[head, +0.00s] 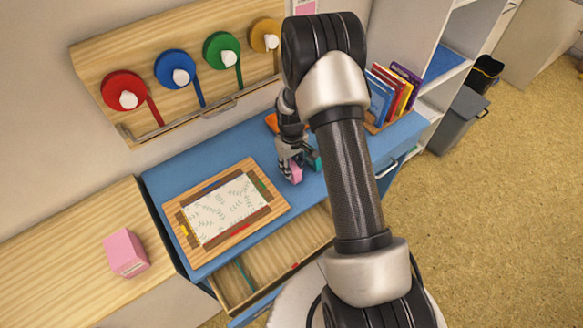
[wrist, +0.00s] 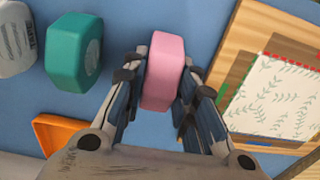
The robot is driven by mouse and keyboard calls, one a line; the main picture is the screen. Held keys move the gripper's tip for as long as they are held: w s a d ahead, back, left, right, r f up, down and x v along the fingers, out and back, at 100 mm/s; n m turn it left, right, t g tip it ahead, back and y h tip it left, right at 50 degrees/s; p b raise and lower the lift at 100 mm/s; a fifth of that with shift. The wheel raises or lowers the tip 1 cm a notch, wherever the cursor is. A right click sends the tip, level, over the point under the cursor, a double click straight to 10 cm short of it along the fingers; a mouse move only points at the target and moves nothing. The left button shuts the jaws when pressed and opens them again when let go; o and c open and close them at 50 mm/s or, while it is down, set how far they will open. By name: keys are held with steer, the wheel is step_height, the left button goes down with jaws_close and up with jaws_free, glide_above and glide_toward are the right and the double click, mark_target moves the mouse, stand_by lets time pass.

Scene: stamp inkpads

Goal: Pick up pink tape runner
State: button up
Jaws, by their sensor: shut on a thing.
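The pink tape runner (wrist: 162,72) is a pink block with bevelled edges, seen between my fingers in the wrist view. In the head view the pink tape runner (head: 294,173) shows small at the tip of my gripper (head: 291,164), over the blue desktop. My gripper (wrist: 163,85) is shut on it, one finger on each side. I cannot tell whether the runner touches the desktop. My arm covers part of the desk in the head view.
A teal block (wrist: 73,52) and a grey-white one (wrist: 14,40) stand left of the pink one in the wrist view, near an orange tray (wrist: 60,132). A wooden board (head: 187,188) with patterned paper lies left of my gripper. An open drawer (head: 255,276) sticks out below the desktop.

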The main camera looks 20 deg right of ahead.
mark_target(292, 164)
step_height(292, 164, up, 20)
steer(key=p, duration=0.4)
steer(key=shift+f, duration=0.2)
steer(key=o, duration=0.5)
steer(key=c, duration=0.4)
steer(key=shift+o, duration=0.2)
